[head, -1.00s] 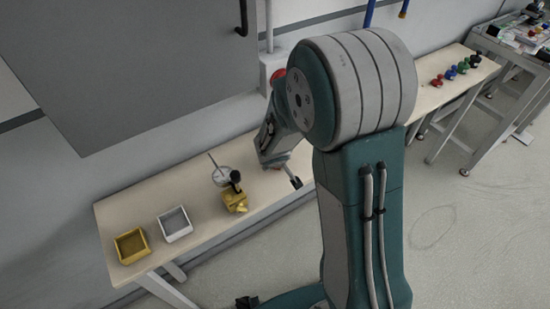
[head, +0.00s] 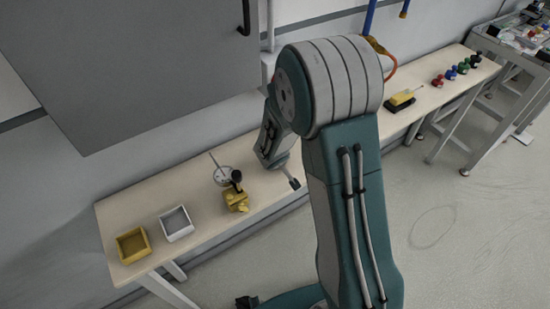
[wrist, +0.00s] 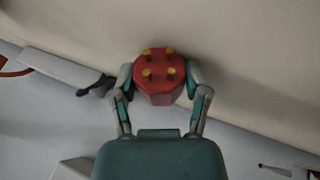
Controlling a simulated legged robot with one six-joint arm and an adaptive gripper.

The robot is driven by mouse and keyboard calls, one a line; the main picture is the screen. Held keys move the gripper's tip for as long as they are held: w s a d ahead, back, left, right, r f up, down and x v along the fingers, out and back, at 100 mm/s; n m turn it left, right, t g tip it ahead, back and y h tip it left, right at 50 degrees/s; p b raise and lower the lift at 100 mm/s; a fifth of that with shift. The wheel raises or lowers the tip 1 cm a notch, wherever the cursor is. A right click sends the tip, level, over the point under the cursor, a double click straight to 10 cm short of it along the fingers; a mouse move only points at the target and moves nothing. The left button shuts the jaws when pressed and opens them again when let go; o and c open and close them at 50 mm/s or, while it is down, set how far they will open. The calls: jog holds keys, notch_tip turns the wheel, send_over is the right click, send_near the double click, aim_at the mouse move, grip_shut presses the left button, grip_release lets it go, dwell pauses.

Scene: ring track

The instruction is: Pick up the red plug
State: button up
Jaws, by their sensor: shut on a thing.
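The red plug (wrist: 158,92) is held between the two fingers of my gripper (wrist: 159,80) in the wrist view. Its face with several yellow pins shows toward the camera. The fingers press on its left and right sides, and the gripper is shut on it. Behind the plug lies the pale table top; I cannot tell how high the plug is above it. In the head view my arm covers the middle of the picture, and the plug is not clearly seen there.
In the head view a long pale table (head: 150,195) runs along the wall. It bears a yellow box (head: 132,246), a white box (head: 175,223), a yellow block with a dark knob (head: 236,198), a yellow item on a black base (head: 402,99) and several coloured knobs (head: 463,67).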

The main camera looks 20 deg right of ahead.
jog(key=shift+r, duration=0.75)
jog(key=s+a+r, duration=0.2)
jog(key=s+r, duration=0.9)
jog(key=s, duration=0.3)
jog(key=shift+r, duration=0.25)
